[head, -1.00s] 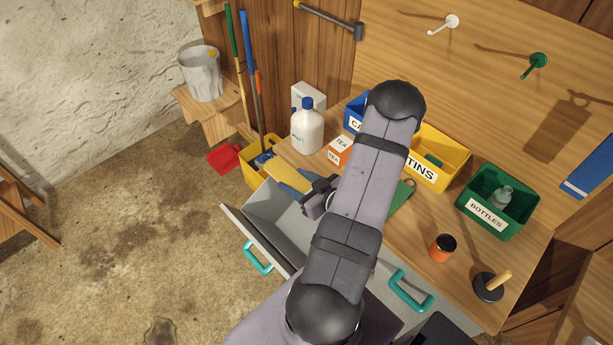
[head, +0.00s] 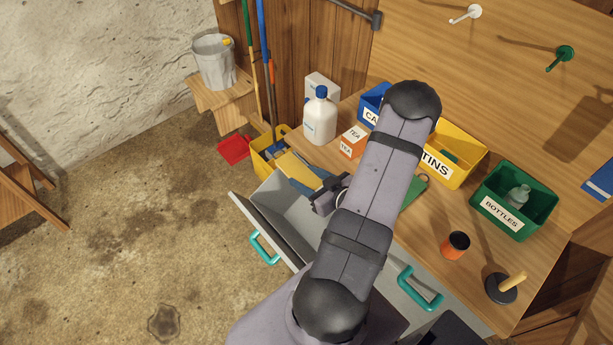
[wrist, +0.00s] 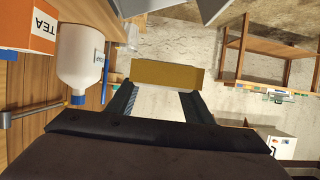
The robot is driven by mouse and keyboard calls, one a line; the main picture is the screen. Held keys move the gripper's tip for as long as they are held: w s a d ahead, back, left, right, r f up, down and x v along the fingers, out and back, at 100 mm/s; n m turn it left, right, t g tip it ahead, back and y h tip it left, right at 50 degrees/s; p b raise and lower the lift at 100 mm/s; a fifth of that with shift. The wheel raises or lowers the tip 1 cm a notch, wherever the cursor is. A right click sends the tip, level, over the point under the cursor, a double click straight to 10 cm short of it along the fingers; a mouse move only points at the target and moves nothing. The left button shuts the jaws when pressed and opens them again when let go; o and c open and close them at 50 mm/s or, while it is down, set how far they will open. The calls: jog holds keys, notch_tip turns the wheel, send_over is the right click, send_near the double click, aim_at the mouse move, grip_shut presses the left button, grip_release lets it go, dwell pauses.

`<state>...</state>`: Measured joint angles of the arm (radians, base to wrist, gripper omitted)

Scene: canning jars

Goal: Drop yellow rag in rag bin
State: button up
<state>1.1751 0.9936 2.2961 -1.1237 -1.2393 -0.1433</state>
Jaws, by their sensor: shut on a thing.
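The yellow rag shows in the wrist view (wrist: 167,76) as a flat ochre strip across the tips of my gripper (wrist: 158,92), which is shut on it. In the head view the rag (head: 297,168) is held out beyond my gripper, over the far left end of the open drawer (head: 278,200) and close to a yellow bin (head: 261,166) on the floor side. The bin holds something blue. No label marks it as the rag bin from here. My arm hides part of the drawer and bench.
A white bottle (head: 320,118) and tea box (head: 352,141) stand on the bench near my gripper. Labelled bins (head: 502,212) line its back. Broom handles (head: 266,70) rise behind the yellow bin. A grey bucket (head: 213,62) stands on a wooden step; a red dustpan (head: 233,150) lies below.

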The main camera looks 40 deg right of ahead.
jog(key=shift+f+b, duration=1.6)
jog(key=shift+f, duration=0.7)
jog(key=o, duration=1.1)
jog(key=b+v, duration=0.1)
jog(key=v, duration=0.4)
jog(key=shift+s+d, duration=0.1)
jog(key=shift+s, duration=0.1)
jog(key=shift+v, duration=1)
